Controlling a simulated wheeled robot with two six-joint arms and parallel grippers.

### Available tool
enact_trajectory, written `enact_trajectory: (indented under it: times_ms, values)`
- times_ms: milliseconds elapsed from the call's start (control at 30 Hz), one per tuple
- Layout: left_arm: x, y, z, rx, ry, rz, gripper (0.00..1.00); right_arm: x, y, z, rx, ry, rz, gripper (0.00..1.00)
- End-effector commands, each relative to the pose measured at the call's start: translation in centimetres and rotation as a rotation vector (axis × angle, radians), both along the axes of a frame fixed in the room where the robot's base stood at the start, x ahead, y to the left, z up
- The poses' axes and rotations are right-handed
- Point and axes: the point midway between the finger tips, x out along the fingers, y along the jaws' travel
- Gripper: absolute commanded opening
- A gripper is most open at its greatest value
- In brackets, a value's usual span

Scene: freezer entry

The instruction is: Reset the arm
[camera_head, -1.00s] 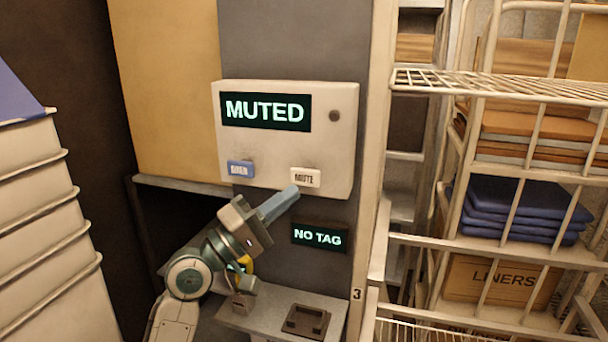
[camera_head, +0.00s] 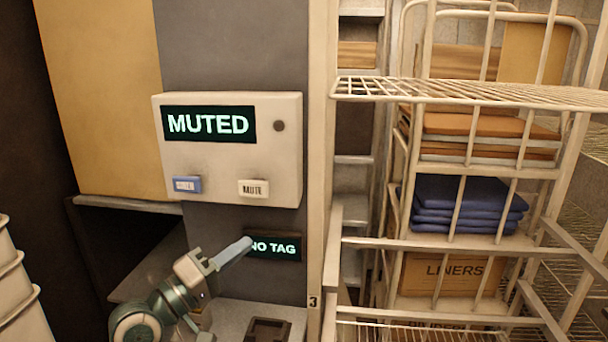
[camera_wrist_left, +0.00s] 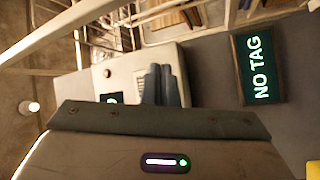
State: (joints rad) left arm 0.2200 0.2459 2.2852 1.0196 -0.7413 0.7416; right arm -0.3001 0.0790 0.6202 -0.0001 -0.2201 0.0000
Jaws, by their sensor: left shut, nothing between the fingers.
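My left gripper (camera_head: 240,251) is shut and empty in the head view. Its fingertips are in front of the left end of the NO TAG display (camera_head: 278,248), hiding part of its text. The control panel (camera_head: 286,155) above is white, with a screen (camera_head: 209,124) reading MUTED. Below the screen are a blue button (camera_head: 187,184) and a white MUTE button (camera_head: 253,188). My gripper is below these buttons and apart from them. In the left wrist view the closed fingers (camera_wrist_left: 161,86) overlap the panel, and the NO TAG display (camera_wrist_left: 258,68) is at right. My right gripper does not show.
A wire rack (camera_head: 420,242) with folded blue cloths (camera_head: 462,207) and a LINERS box (camera_head: 445,275) stands at right. A small ledge with a dark cradle (camera_head: 267,331) lies below the display. Stacked white bins (camera_head: 12,300) stand at lower left.

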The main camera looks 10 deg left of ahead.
Motion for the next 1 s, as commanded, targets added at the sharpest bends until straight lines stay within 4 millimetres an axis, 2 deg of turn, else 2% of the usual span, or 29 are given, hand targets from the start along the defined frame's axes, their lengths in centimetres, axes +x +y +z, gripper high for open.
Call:
enact_trajectory:
  times_ms: [33, 133, 200, 300, 400, 500, 600, 700, 867, 900, 1000]
  values:
    - [-0.6, -0.1, -3.6, 0.094, 0.046, 0.033, 0.0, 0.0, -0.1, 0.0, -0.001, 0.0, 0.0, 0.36]
    - [-2.4, 0.1, -11.0, 0.341, 0.145, 0.094, 0.0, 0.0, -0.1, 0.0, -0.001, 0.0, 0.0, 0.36]
    - [-4.4, 0.7, -16.1, 0.519, 0.222, 0.12, 0.0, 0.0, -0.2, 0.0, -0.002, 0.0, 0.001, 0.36]
    - [-8.1, 2.1, -22.6, 0.765, 0.34, 0.129, 0.0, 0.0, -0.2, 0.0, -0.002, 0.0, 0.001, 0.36]
    - [-12.3, 3.8, -27.7, 0.981, 0.455, 0.109, 0.0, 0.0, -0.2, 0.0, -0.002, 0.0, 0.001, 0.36]
    - [-16.2, 5.4, -31.1, 1.148, 0.552, 0.076, 0.0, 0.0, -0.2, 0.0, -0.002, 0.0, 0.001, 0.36]
    - [-19.7, 6.8, -33.4, 1.279, 0.637, 0.036, 0.0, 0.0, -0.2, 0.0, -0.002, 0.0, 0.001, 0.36]
    - [-23.0, 8.1, -35.1, 1.387, 0.715, -0.009, 0.0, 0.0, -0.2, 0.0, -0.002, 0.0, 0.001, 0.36]
    - [-28.1, 9.9, -36.8, 1.536, 0.833, -0.089, 0.0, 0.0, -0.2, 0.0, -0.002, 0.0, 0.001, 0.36]
    - [-28.6, 10.2, -37.5, 1.557, 0.851, -0.102, 0.0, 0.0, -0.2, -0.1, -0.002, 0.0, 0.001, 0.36]
    - [-27.3, 10.4, -40.6, 1.55, 0.856, -0.103, 0.0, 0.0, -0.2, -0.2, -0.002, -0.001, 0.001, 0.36]
